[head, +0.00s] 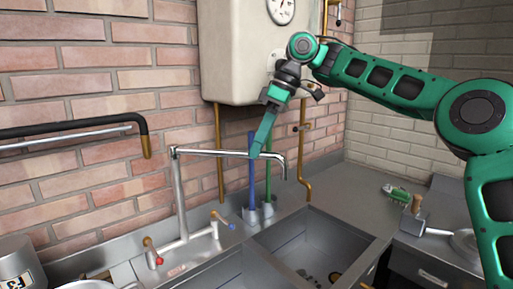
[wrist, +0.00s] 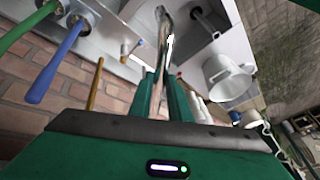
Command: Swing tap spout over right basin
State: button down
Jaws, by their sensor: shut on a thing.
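The tap is a tall steel column (head: 180,205) with a long spout (head: 228,153) that runs to the right and bends down at its end. My gripper (head: 257,148) comes down from above and is shut on the spout near its outer end. The wrist view shows the spout (wrist: 165,35) running between the two green fingers (wrist: 164,90). The right basin (head: 310,238) lies below and to the right, with small dark items inside. The left basin (head: 222,272) is partly cut off. In the head view the spout end appears above the right basin's back edge; exact depth is unclear.
A blue-handled tool (head: 252,170) and a green-handled tool (head: 267,180) stand behind the spout. A cream boiler (head: 235,60) hangs above, with brass pipes (head: 219,155) below it. A green brush (head: 395,193) lies on the right counter.

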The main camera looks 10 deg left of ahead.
jog(key=shift+a, duration=0.15)
jog(key=c, duration=1.6)
grip_release()
jog(key=shift+f, duration=0.1)
jog(key=shift+c, duration=0.2)
jog(key=v, duration=0.7)
jog(key=shift+r, duration=0.2)
jog(key=shift+w, duration=0.1)
